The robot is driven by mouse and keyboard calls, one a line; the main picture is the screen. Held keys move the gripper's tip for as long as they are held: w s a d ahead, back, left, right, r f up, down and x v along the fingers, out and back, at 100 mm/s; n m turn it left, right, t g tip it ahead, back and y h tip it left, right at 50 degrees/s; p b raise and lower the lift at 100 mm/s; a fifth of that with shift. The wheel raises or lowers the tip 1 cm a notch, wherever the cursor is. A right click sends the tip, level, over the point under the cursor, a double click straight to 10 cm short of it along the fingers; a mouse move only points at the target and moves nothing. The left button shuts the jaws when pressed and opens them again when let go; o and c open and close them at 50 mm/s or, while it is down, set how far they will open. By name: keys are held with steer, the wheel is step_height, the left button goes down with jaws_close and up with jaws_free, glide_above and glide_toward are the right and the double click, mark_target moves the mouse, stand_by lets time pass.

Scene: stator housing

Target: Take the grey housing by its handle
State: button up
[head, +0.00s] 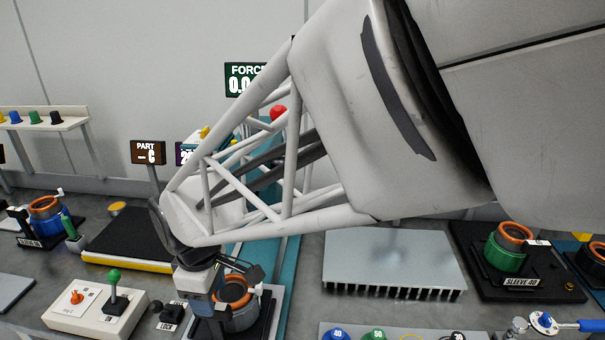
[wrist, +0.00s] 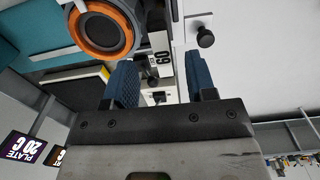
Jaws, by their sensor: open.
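The grey housing (head: 240,318) stands on a dark base at the front centre in the head view, with an orange ring (head: 234,288) around its open top. In the wrist view the orange ring (wrist: 81,30) shows at the upper left. A dark handle with a white label reading 60 (wrist: 160,45) shows beside the ring, ahead of the gap between the fingers. My gripper (wrist: 160,68) is open, its two blue fingers apart and nothing held between them. In the head view my gripper (head: 245,268) is close above the housing and partly covers it; contact cannot be told.
A control box (head: 95,308) with a green-topped lever and a LOCK knob (head: 170,312) stand left of the housing. A finned metal block (head: 392,258) and a green housing marked SLEEVE 40 (head: 505,255) are to the right. A black pad with a yellow edge (head: 125,240) lies behind left.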

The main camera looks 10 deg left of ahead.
steer(key=shift+f, duration=0.45)
steer(key=shift+s+a+f, duration=0.1)
steer(key=shift+f, duration=2.5)
jaws_close()
